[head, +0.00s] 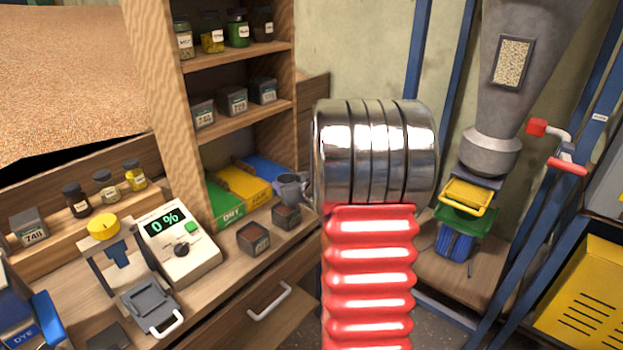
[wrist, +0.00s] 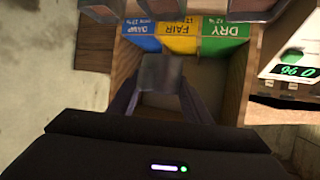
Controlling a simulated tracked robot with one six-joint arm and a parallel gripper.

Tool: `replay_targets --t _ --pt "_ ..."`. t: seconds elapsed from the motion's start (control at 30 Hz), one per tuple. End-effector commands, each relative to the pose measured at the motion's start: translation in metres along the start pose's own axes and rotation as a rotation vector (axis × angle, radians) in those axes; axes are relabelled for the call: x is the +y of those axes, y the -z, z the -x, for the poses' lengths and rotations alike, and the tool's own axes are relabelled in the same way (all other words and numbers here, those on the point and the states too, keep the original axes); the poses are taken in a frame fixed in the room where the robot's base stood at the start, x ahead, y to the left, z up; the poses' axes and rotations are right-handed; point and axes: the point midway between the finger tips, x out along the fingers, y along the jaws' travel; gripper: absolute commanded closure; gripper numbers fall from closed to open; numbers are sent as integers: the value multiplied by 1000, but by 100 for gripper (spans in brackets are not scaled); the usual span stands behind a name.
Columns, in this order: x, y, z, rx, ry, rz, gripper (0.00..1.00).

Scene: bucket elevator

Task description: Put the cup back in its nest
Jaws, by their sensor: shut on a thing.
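My gripper (wrist: 159,98) is shut on a small grey square cup (wrist: 160,72) in the wrist view, one finger on each side. The cup is held over the wooden bench in front of the blue, yellow and green bins. In the head view my gripper (head: 291,187) shows as a small grey shape just left of my silver arm joint, which partly hides it. The cup's contents cannot be seen. I cannot tell for certain which place is the nest; a grey square holder (head: 151,297) with a white handle sits at the front of the bench.
A meter (head: 178,243) reading 0 % and a yellow-knobbed device (head: 104,227) stand on the bench. Two dark open boxes (head: 254,238) (head: 286,217) lie near the gripper. Shelves (head: 238,122) with jars rise behind. A hopper (head: 505,80) stands right.

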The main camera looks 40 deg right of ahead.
Motion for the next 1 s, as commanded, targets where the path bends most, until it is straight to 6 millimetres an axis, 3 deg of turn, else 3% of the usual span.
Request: replay_targets --t 0.03,0.47,1.0 --pt "-18 -1 -2 -1 4 0 96" --pt "-151 -23 -4 -1 34 13 96" --pt "-324 -48 32 3 186 79 96"
